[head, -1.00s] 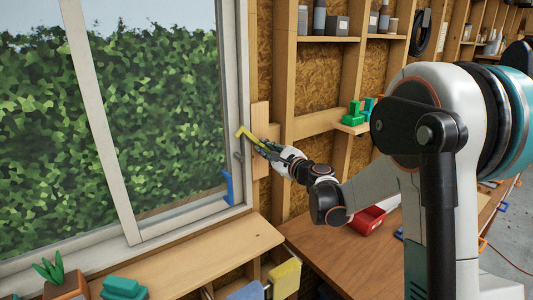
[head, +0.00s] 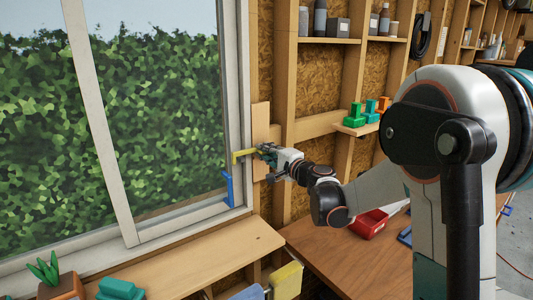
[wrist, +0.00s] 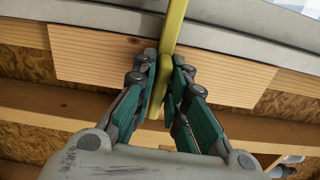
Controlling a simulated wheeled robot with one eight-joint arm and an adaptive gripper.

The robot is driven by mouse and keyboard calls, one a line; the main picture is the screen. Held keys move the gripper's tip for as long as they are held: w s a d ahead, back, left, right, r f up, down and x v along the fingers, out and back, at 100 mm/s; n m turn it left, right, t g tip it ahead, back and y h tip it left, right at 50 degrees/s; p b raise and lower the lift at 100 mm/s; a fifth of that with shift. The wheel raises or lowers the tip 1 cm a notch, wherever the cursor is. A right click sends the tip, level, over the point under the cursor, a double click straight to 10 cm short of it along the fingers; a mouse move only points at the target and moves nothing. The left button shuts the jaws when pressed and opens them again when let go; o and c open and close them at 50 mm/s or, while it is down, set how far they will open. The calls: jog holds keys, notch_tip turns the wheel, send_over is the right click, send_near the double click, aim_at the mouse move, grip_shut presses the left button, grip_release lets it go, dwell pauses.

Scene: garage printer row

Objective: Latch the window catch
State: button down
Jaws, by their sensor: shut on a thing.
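The yellow lever (head: 243,155), which appears to be the window catch, sits at the right side of the window frame (head: 240,110) and lies about level in the head view. My gripper (head: 266,153) is shut on its right end, over a wooden board. In the wrist view the yellow lever (wrist: 173,28) runs between both fingers of my gripper (wrist: 165,75), with its end showing below the fingertips. The lever's pivot and any keeper are too small or hidden to make out.
A blue handle (head: 229,188) stands on the frame just below the lever. A wooden sill (head: 190,262) bears a plant (head: 47,268) and a teal object (head: 120,288). A small shelf with coloured pieces (head: 354,115) is to the right. A red bin (head: 369,223) rests on the workbench.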

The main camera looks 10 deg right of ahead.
jog(key=shift+f+n, duration=0.1)
jog(key=shift+n, duration=0.3)
jog(key=c, duration=1.7)
grip_release()
jog(key=v, duration=1.2)
jog(key=shift+a, duration=0.1)
